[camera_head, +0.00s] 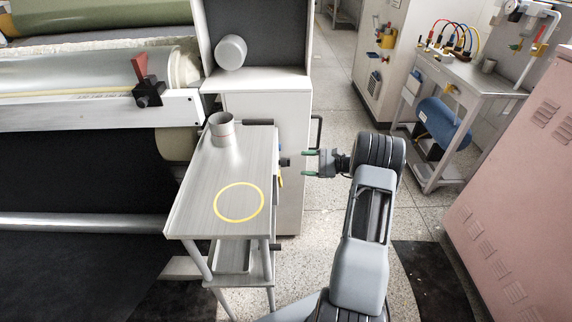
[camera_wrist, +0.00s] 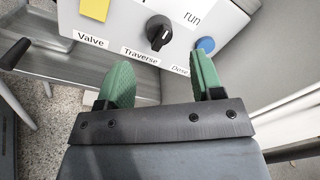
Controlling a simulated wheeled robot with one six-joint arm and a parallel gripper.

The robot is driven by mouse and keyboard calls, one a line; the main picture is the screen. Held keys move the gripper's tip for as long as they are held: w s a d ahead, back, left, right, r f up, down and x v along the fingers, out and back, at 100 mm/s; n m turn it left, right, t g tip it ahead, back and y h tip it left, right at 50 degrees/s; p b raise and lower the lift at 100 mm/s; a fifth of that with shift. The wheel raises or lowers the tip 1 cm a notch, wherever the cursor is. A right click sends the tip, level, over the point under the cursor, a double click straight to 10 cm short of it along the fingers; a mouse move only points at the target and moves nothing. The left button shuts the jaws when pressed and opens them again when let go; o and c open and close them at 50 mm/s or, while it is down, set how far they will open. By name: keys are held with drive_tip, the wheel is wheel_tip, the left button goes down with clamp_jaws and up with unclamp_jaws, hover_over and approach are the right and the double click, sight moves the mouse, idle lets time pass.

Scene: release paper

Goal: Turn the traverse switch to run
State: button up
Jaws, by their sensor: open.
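The traverse switch is a black rotary knob (camera_wrist: 159,32) on a white panel (camera_wrist: 130,18), above a label reading "Traverse". A word "run" is printed on the panel to the right of and above the knob. The knob's pointer looks tilted, but I cannot tell its exact setting. My gripper (camera_wrist: 160,84) is open and empty, with green fingertips pointing at the panel just below the knob, apart from it. In the head view my gripper (camera_head: 312,164) is right of the small table, facing left toward the cabinet.
A yellow note (camera_wrist: 95,9) is above the "Valve" label, and a blue button (camera_wrist: 205,45) is right of the knob. A steel table (camera_head: 190,200) with a metal cup (camera_head: 222,130) stands left of my gripper.

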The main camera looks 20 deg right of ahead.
sight(287, 162)
drive_tip(key=shift+x, duration=3.55)
drive_tip(key=c, duration=0.9)
